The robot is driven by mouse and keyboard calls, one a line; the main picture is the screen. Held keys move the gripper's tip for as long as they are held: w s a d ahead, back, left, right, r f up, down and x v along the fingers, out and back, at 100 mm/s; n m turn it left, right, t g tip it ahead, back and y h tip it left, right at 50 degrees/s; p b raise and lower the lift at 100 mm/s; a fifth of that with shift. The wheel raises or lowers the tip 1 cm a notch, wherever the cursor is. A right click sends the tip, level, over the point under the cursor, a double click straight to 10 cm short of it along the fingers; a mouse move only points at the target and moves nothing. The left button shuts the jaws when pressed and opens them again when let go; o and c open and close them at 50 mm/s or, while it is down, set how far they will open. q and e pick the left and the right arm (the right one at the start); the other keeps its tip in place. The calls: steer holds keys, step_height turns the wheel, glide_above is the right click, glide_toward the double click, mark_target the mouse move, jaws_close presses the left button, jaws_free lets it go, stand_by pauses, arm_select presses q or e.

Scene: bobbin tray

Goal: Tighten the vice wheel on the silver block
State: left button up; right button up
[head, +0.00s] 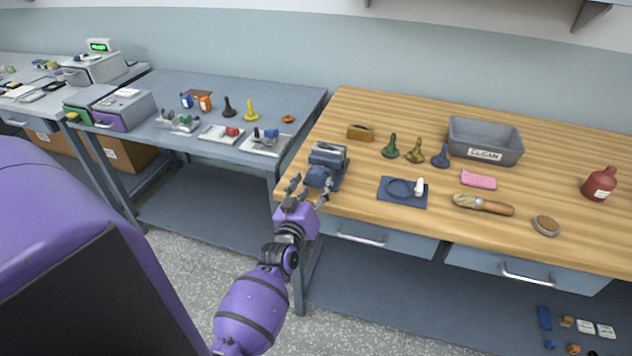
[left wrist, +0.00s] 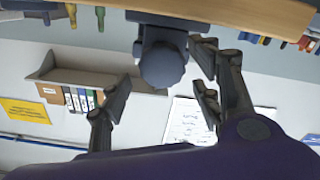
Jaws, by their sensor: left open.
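The vice (head: 335,172) stands at the left front corner of the wooden bench, dark blue-grey, with a lighter silver block (head: 328,150) at its top; whether its jaws press on the block is too small to tell. The vice wheel (left wrist: 163,66) is a dark lobed knob at the middle of the left wrist view, facing my gripper. My left gripper (head: 308,191) is open just in front of the vice. In the left wrist view its fingers (left wrist: 163,95) lie on either side of the wheel, with gaps visible. My right gripper is not in view.
The wooden bench (head: 400,222) also holds a blue mat (head: 390,203), a brush (head: 484,205), a grey bin (head: 485,128), a red bottle (head: 600,185) and several small pieces. A grey table (head: 200,85) stands left, across a narrow gap.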

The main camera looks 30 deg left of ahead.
arm_select(q)
steer(key=v, duration=0.9)
steer(key=shift+s, duration=0.3)
steer(key=shift+d+r, duration=0.1)
